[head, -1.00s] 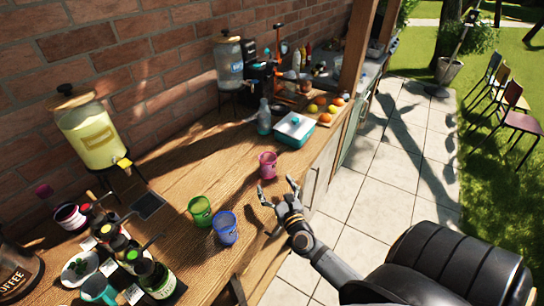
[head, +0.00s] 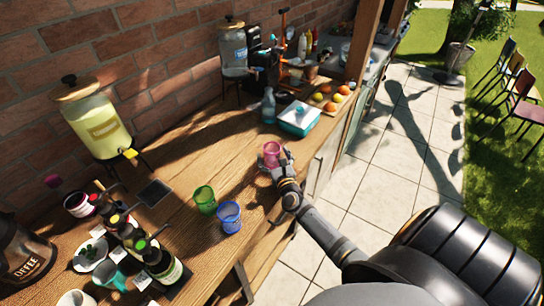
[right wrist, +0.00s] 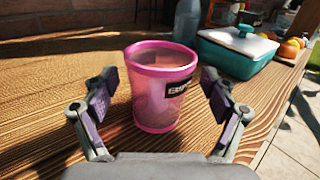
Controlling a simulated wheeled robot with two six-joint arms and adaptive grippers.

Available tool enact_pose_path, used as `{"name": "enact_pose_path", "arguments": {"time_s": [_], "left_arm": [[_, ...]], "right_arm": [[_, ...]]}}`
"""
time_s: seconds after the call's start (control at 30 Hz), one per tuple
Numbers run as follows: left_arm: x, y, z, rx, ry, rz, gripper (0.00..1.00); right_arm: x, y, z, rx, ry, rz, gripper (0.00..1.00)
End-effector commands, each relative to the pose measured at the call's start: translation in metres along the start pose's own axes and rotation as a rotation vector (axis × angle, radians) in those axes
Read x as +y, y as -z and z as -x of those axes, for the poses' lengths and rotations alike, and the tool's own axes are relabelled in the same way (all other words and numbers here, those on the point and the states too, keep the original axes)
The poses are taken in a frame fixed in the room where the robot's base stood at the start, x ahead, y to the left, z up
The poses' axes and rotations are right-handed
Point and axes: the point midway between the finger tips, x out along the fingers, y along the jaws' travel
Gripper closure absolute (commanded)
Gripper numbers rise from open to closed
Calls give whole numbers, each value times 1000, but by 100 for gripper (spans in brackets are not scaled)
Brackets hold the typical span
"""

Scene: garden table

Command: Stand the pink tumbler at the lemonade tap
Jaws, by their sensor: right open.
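The pink tumbler (head: 273,153) stands upright on the wooden table near its front edge; the right wrist view shows the pink tumbler (right wrist: 161,88) large, with a dark label on its side. My right gripper (head: 277,160) is at the tumbler. In the right wrist view my right gripper (right wrist: 160,95) is open, with one finger on each side of the tumbler and a gap visible. The lemonade dispenser (head: 102,128) stands at the back left, with a yellow tap (head: 129,153) above a dark drip tray (head: 154,193). My left gripper is not in view.
A green tumbler (head: 204,199) and a blue tumbler (head: 229,217) stand left of my right gripper. A teal box (head: 299,120) and a bottle (head: 268,106) are behind the pink tumbler. Several dark bottles (head: 160,262) crowd the near left. Bare tabletop lies between the drip tray and the pink tumbler.

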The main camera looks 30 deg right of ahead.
Motion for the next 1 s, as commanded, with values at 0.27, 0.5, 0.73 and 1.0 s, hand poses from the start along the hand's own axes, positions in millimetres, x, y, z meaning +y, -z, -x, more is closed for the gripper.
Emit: {"name": "enact_pose_path", "arguments": {"time_s": [0.27,0.5,0.73,1.0], "left_arm": [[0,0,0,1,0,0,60],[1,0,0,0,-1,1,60],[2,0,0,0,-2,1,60],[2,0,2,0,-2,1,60]], "right_arm": [[0,1,-4,1,0,-1,17],[0,1,-4,1,0,-1,50],[0,0,-4,1,0,-1,79],[0,-4,-4,0,0,-1,79]]}}
